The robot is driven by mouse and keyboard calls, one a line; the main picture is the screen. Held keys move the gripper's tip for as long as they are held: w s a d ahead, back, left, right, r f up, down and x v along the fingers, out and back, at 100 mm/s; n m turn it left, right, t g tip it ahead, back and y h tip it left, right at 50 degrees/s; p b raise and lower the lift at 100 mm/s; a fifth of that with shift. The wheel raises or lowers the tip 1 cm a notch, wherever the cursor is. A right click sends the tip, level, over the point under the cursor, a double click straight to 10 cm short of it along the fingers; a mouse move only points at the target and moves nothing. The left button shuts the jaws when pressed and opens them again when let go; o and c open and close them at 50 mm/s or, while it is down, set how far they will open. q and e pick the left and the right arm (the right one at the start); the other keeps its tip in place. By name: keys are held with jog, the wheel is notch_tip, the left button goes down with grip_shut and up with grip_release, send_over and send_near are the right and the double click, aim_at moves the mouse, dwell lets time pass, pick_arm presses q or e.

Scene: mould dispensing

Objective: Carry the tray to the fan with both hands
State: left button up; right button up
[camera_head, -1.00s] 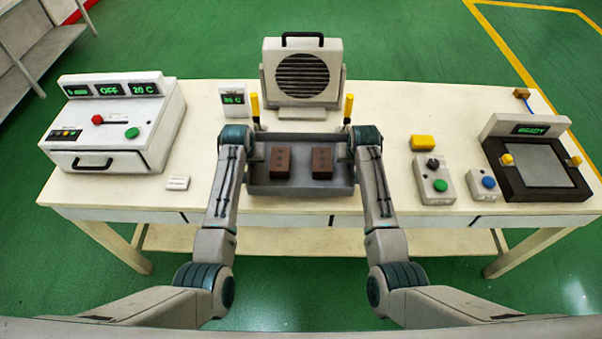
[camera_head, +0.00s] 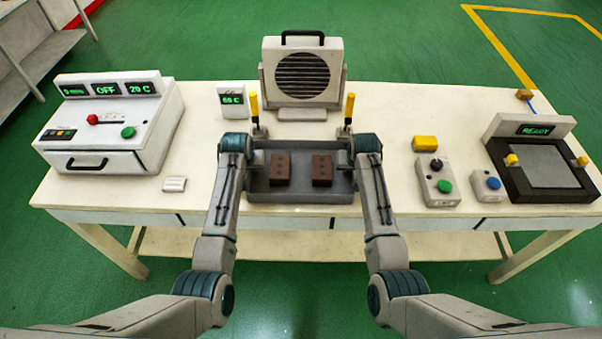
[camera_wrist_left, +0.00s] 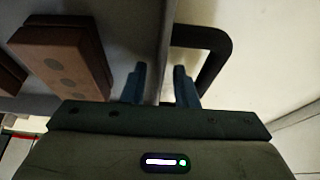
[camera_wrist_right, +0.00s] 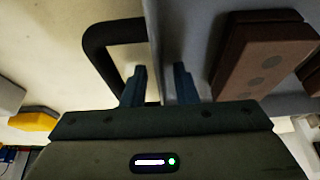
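The grey tray (camera_head: 302,197) is on the table in front of the fan (camera_head: 302,72), with a short gap between them. Two brown blocks (camera_head: 281,168) (camera_head: 322,169) lie in it. My left gripper (camera_wrist_left: 160,78) is at the tray's left side, fingers apart, one on each side of the tray wall beside a dark loop handle (camera_wrist_left: 218,50). My right gripper (camera_wrist_right: 155,78) is likewise at the right side, by the other handle (camera_wrist_right: 92,50). Gaps show between fingers and wall in both wrist views. My arms hide the handles in the head view.
Two yellow-topped posts (camera_head: 254,104) (camera_head: 348,104) stand between tray and fan. A small temperature display (camera_head: 232,99) and a white oven-like box (camera_head: 105,130) are at left. Button boxes (camera_head: 437,182) and a press-like unit (camera_head: 540,165) are at right.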

pick_arm(q)
jog(key=v, duration=1.2)
pick_arm(e)
jog(key=v, duration=1.2)
